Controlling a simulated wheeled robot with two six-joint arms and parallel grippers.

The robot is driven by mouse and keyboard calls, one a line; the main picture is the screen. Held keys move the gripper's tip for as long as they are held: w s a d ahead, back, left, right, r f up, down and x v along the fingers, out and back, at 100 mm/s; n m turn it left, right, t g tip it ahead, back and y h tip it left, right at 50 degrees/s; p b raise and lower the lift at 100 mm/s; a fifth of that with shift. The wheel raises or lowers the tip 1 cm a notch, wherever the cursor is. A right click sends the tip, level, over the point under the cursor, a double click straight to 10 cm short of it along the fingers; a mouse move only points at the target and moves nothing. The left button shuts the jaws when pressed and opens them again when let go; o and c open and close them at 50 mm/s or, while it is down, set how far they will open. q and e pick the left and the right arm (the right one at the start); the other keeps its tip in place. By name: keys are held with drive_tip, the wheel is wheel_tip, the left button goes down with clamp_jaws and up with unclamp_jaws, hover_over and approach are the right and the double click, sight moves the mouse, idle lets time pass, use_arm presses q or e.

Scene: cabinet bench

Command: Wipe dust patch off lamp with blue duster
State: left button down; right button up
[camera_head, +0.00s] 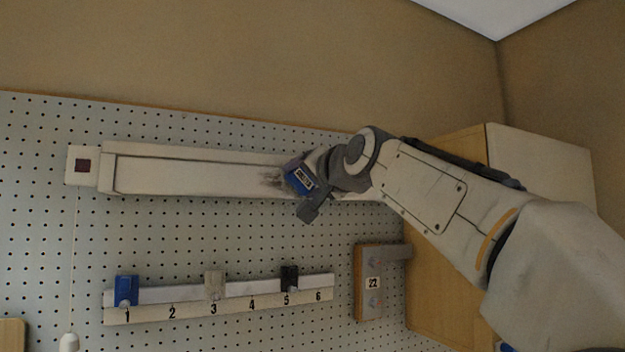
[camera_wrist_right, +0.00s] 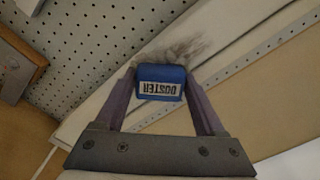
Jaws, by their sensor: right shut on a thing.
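The lamp (camera_head: 200,173) is a long pale bar fixed across the pegboard, and it also runs diagonally through the right wrist view (camera_wrist_right: 214,62). A dark smudgy dust patch (camera_head: 272,181) shows on its face, and in the right wrist view (camera_wrist_right: 176,50) it lies just beyond the duster. My right gripper (camera_head: 306,184) is shut on the blue duster (camera_head: 299,179), whose label reads DUSTER in the right wrist view (camera_wrist_right: 160,82). The duster overlaps the edge of the patch; I cannot tell whether it touches the lamp. My left gripper is not in view.
A numbered rail (camera_head: 220,299) below the lamp holds a blue block (camera_head: 126,290), a beige block (camera_head: 214,285) and a black block (camera_head: 289,278). A wooden bracket marked 22 (camera_head: 369,296) and a wooden cabinet (camera_head: 455,150) stand right. A pull cord with a white knob (camera_head: 69,342) hangs left.

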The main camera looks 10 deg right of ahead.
drive_tip(key=shift+s+a, duration=0.25)
drive_tip(key=shift+a, duration=0.65)
drive_tip(key=shift+s+a, duration=0.3)
drive_tip(key=shift+a, duration=0.55)
drive_tip(key=shift+s+a, duration=0.25)
drive_tip(key=shift+a, duration=0.65)
drive_tip(key=shift+s+a, duration=0.25)
drive_tip(key=shift+a, duration=0.6)
drive_tip(key=shift+s+d+f+b, duration=0.15)
drive_tip(key=shift+s+b, duration=0.35)
drive_tip(key=shift+b, duration=0.1)
drive_tip(key=b, duration=0.2)
approach(259, 180)
drive_tip(key=shift+s, duration=0.1)
